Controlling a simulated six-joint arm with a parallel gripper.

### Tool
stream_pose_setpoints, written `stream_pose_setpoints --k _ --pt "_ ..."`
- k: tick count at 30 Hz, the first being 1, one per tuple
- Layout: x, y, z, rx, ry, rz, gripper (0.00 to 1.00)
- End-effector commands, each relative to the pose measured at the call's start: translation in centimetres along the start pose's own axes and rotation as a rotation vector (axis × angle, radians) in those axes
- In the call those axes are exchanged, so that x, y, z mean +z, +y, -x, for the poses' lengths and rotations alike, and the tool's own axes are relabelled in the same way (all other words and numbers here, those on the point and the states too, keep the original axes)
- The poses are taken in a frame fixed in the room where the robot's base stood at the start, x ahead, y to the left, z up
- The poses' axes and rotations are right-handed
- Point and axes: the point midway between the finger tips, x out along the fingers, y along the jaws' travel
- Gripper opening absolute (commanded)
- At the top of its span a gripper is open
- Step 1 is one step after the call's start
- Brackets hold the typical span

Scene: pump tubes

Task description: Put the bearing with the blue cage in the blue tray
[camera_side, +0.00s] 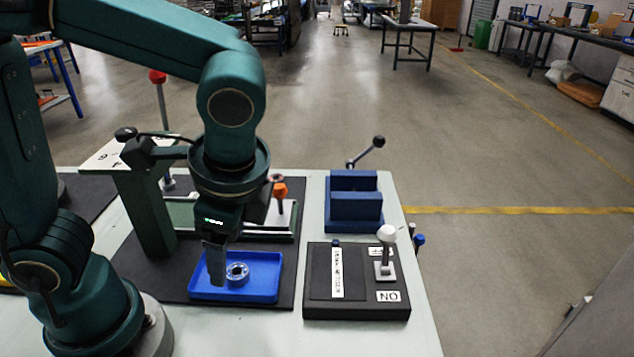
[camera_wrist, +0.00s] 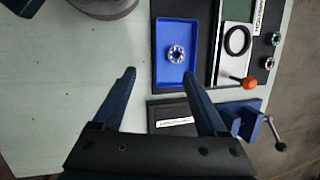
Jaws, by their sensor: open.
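The blue tray (camera_side: 268,262) lies on a black mat in front of my arm. A metal ring bearing (camera_side: 237,273) sits inside it, flat on the tray floor and apart from its walls; its cage looks bluish. In the wrist view the bearing (camera_wrist: 175,54) lies near the middle of the tray (camera_wrist: 176,26). My gripper (camera_side: 216,282) is above the tray, beside the bearing in the side view. In the wrist view my gripper (camera_wrist: 161,73) has its two fingers spread wide with nothing between them.
Two small bearings, one greenish (camera_wrist: 275,39) and one reddish (camera_wrist: 269,63), lie right of a black ring (camera_wrist: 237,41). An orange knob (camera_side: 280,190) stands behind the tray. A blue vise (camera_side: 355,207) and a black switch box (camera_side: 325,312) with a white-knobbed lever (camera_side: 387,235) stand to the right.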

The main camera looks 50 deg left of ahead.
Motion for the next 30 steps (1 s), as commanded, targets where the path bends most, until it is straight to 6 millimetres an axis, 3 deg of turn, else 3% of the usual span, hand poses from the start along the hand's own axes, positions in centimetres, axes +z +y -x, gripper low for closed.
stream_pose_setpoints --k 9,15,30 --pt "2.5 -1.0 1.6 0.086 0.392 0.594 0.75" --pt "3.0 -1.6 2.0 0.092 0.556 0.839 0.75" --pt "3.1 -1.8 2.1 0.092 0.604 0.909 0.75"
